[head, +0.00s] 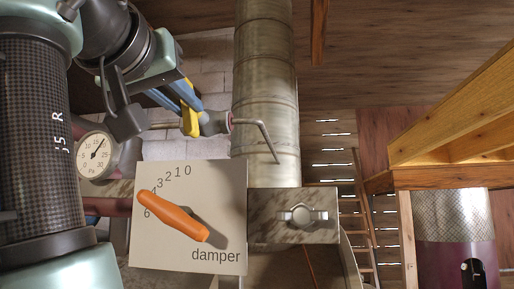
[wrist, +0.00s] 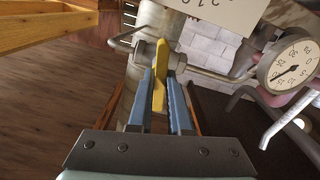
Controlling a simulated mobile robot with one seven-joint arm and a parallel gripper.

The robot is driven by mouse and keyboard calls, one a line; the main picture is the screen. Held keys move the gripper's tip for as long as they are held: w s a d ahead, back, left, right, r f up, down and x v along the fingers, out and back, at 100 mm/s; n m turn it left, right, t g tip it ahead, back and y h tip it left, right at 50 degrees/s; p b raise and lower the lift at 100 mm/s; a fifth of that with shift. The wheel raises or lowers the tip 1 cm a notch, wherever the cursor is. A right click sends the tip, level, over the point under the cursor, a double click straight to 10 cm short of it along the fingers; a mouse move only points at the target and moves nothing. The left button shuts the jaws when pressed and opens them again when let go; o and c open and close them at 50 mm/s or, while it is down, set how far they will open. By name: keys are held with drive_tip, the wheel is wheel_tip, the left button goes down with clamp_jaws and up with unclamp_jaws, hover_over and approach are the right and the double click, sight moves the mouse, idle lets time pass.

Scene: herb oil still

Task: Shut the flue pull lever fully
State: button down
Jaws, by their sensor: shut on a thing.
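The flue pull lever shows as a yellow grip (head: 189,119) at a grey hub, beside the tall flue pipe (head: 266,85). A bent metal rod (head: 262,134) runs from the hub across the front of the pipe. My gripper (head: 184,101) has blue fingers and is shut on the yellow grip. In the wrist view the yellow grip (wrist: 159,88) stands between the two blue fingers of my gripper (wrist: 161,80), with the hub just beyond the tips. The fingers hide part of the grip in the head view.
Below is a damper plate (head: 220,216) numbered 0 to 6, its orange handle (head: 172,215) pointing up-left near the high numbers. A pressure gauge (head: 96,155) is at left, close to my arm. A box with a metal knob (head: 301,216) is right of the plate. Wooden beams stand at right.

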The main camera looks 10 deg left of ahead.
drive_tip(key=shift+m, duration=1.3)
drive_tip(key=c, duration=0.8)
unclamp_jaws()
drive_tip(key=shift+c, duration=0.2)
